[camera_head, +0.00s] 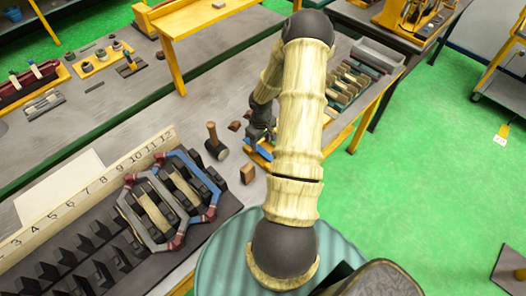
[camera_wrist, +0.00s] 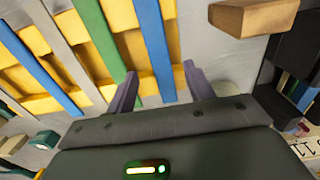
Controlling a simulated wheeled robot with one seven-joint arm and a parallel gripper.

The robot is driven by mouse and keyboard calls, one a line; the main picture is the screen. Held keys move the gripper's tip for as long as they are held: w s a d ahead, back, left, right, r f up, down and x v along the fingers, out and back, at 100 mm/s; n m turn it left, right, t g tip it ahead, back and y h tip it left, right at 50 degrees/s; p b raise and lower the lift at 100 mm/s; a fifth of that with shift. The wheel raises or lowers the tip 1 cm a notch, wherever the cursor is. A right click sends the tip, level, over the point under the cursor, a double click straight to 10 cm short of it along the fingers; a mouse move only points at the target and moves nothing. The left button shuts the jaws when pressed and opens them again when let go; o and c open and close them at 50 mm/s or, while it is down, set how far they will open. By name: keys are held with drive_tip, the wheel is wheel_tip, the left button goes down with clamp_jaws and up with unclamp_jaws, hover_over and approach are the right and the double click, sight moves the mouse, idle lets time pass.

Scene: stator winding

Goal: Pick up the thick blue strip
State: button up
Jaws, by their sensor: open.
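In the wrist view a blue strip (camera_wrist: 155,45) lies on a yellow slotted rack (camera_wrist: 180,55), its near end between my fingers. A second blue strip (camera_wrist: 38,68) lies further left; I cannot tell for sure which is thicker. My gripper (camera_wrist: 162,92) is open, one finger on each side of the right blue strip, with no visible grip on it. The left finger is close to the end of a green strip (camera_wrist: 122,38). In the head view my gripper (camera_head: 262,136) is over the rack, mostly hidden by my arm, with a bit of blue (camera_head: 265,151) below it.
A wooden block (camera_wrist: 252,17) is at the upper right. In the head view a mallet (camera_head: 215,142), a wooden block (camera_head: 247,174) and the stator with coils (camera_head: 110,240) stand left of my arm.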

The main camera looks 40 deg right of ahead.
sight(261, 150)
drive_tip(key=shift+w+f+p, duration=0.1)
drive_tip(key=shift+f+p, duration=0.45)
drive_tip(key=shift+f, duration=1.35)
clamp_jaws()
